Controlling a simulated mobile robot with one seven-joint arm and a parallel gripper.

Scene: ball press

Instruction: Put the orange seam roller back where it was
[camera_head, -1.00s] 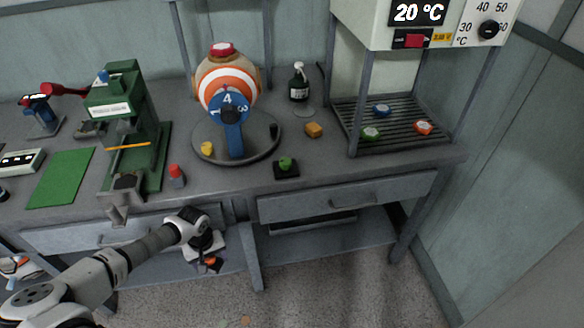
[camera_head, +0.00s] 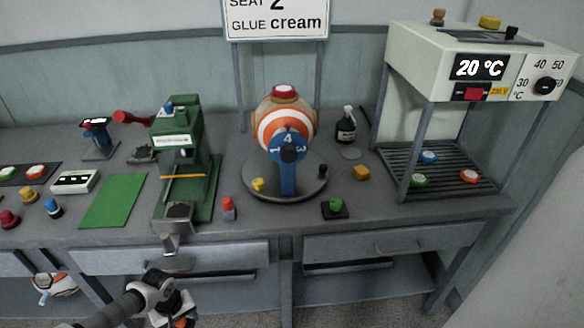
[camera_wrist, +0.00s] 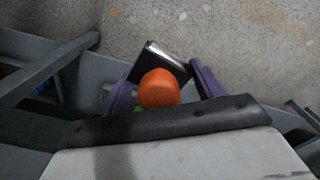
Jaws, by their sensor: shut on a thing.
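The orange seam roller (camera_wrist: 158,88) shows in the wrist view as a rounded orange knob beside a dark block with a pale edge (camera_wrist: 160,61). It sits between the two purple fingers of my gripper (camera_wrist: 163,90), which is shut on it. The black palm edge hides its near side. In the head view my gripper (camera_head: 182,315) is at the bottom edge, low in front of the bench, with a little orange at its tip. Most of the roller is hidden there.
The bench (camera_head: 120,232) holds a green press (camera_head: 185,150), a round turntable (camera_head: 305,188) with a striped ball (camera_head: 286,125), and a green knob on a black pad (camera_head: 335,207). A heater frame (camera_head: 450,70) stands right. Drawers (camera_head: 390,243) line the front. Below my gripper is speckled floor.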

